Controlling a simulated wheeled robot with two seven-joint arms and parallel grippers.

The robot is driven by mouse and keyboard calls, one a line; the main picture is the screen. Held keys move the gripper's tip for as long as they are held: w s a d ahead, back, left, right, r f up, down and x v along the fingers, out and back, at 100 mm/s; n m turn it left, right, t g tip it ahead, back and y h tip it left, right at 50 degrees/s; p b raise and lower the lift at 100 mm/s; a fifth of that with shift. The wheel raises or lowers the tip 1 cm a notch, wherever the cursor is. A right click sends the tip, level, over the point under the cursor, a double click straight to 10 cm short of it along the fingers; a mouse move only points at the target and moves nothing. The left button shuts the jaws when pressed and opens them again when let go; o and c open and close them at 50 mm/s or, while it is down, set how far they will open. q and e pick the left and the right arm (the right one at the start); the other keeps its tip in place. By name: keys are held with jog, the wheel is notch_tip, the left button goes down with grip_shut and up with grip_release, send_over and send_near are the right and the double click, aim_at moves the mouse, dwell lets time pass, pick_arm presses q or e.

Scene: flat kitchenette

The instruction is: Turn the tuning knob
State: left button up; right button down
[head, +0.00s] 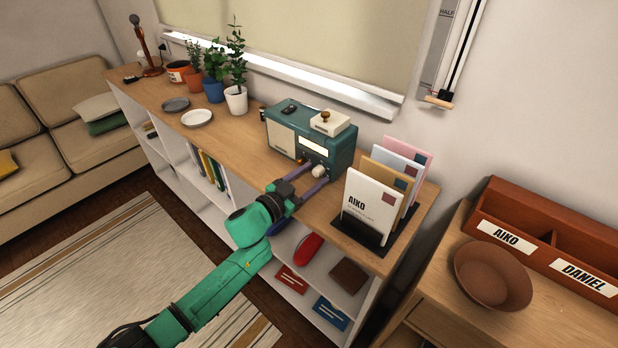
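The teal radio (341,157) stands on the wooden shelf top, its front facing my arm. A round cream knob (318,171) sits low on the right part of its front, below a lit dial window (313,145). A smaller orange-brown knob (299,160) is to its left. My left gripper (315,174) reaches the radio's front with its purple fingers spread. The cream knob shows between the fingertips, with gaps visible at its sides. Whether a fingertip touches the radio's front I cannot tell. My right gripper is not in view.
A letter holder (376,240) with several envelopes stands close to the right of the radio. A cream box with a brown knob (330,123) and a small dark object (289,109) lie on the radio. Potted plants (236,99) and plates (197,118) stand to the left.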

pick_arm(q)
jog(key=b+v, duration=0.1)
jog(key=v, duration=1.3)
jog(key=shift+s+a, duration=0.2)
jog(key=shift+s, duration=0.05)
